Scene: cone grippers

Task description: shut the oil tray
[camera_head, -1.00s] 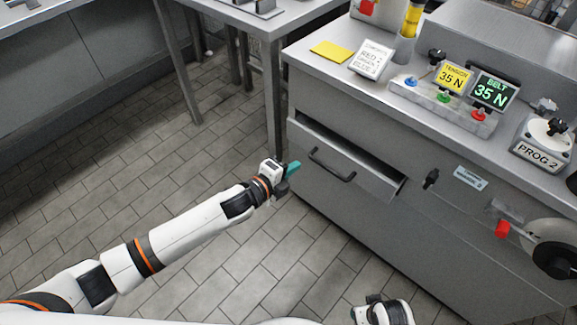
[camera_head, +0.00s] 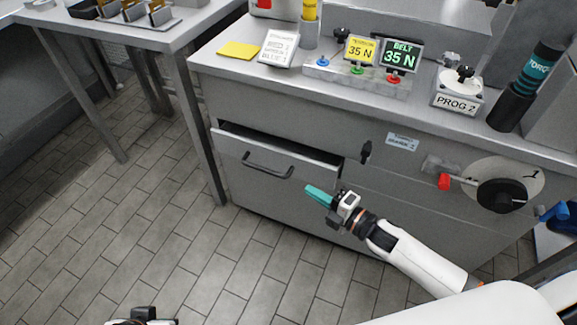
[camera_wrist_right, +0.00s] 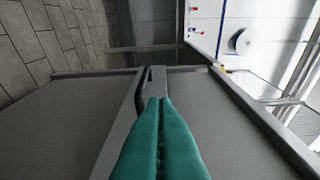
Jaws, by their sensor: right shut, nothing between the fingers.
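The oil tray is a grey drawer (camera_head: 258,185) in the cabinet front with a dark bar handle (camera_head: 268,170). It stands partly open, with a dark gap along its top edge. My right gripper (camera_head: 318,194) is shut and empty, its teal fingers pointing left in front of the drawer front, right of and below the handle. In the right wrist view, the shut teal fingers (camera_wrist_right: 160,105) point along the grey front towards the handle (camera_wrist_right: 141,92). I cannot tell whether they touch it. My left gripper (camera_head: 143,315) shows only partly at the bottom edge; its fingers are not clear.
On the worktop are a yellow pad (camera_head: 238,50), a white sign (camera_head: 279,48), two displays (camera_head: 399,57) and a PROG 2 box (camera_head: 457,92). A red-handled wheel (camera_head: 500,190) sits right on the cabinet front. A side table (camera_head: 150,35) stands at left. The tiled floor in front is clear.

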